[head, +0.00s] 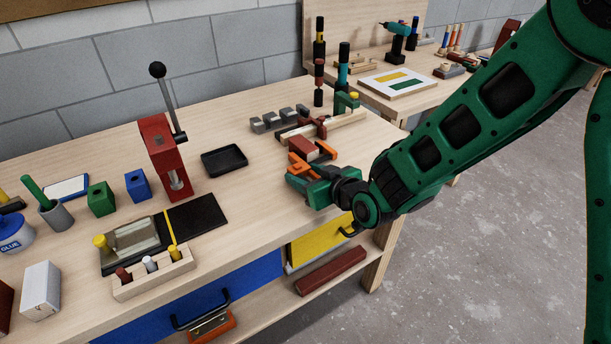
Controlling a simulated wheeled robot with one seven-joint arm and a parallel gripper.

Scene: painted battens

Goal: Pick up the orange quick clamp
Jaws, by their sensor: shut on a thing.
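The orange quick clamp (297,169) is at the front right of the workbench, partly hidden by my gripper. Orange parts show on the left of the gripper and behind it, beside a red-brown block. My gripper (307,181), at the end of my green arm, is shut on the clamp near the bench's right front edge. The fingertips are small and partly covered, so the exact grip point is unclear. I cannot tell whether the clamp is clear of the bench top.
A red lever press (161,155) and a black tray (224,160) stand to the left. Behind the gripper are a wooden batten (345,122), grey blocks (272,120) and upright clamps (343,66). Bare bench top lies left of the gripper.

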